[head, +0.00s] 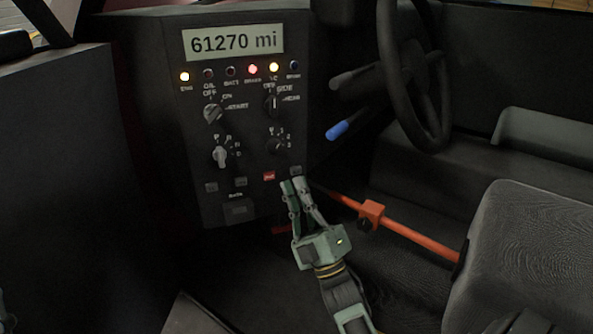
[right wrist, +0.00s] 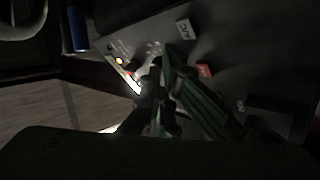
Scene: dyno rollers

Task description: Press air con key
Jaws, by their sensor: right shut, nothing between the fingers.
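The dark dashboard panel (head: 245,125) stands at the upper left in the head view. The A/C key (head: 296,170) is a small dark key at its lower right. In the right wrist view the A/C key (right wrist: 185,28) shows its white lettering. My right gripper (head: 296,182) is shut and empty, its fingertips just below the A/C key in the head view; contact cannot be told. The right gripper's fingers (right wrist: 165,75) also show in the right wrist view.
A red key (head: 268,176) lies just left of the A/C key. Dark keys (head: 240,182) and several knobs are further left and above. An orange bar (head: 415,232) runs right of my gripper to a seat (head: 530,250). A steering wheel (head: 410,80) and blue-tipped lever (head: 338,130) are above right.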

